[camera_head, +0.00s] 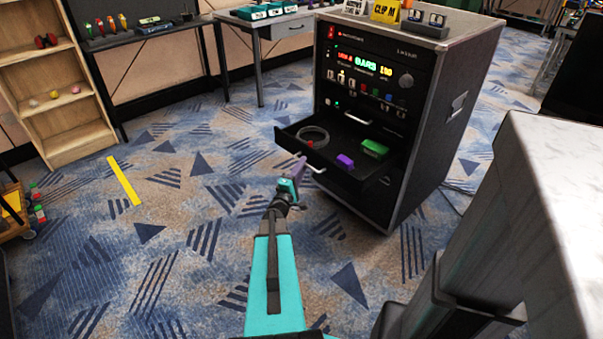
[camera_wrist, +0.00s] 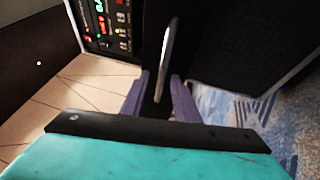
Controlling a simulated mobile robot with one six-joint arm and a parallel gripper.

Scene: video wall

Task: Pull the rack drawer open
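The rack drawer (camera_head: 335,178) is a black tray standing out of the front of the black rack case (camera_head: 440,150). Its inside is visible from above. A pale metal handle (camera_head: 317,168) is on its front, and this bar also shows in the wrist view (camera_wrist: 167,55). My gripper (camera_head: 299,168) has purple fingers and is at the drawer front, by the handle. In the wrist view my gripper (camera_wrist: 160,80) has its fingers apart, with the near end of the handle between them. I see gaps on both sides of the bar; contact is not visible.
The drawer holds a coiled cable (camera_head: 312,136), a purple block (camera_head: 345,160) and a green box (camera_head: 374,148). Lit panels sit above it. A wooden shelf (camera_head: 62,105) and a desk (camera_head: 262,28) stand behind. The carpet (camera_head: 190,230) left of the drawer is clear.

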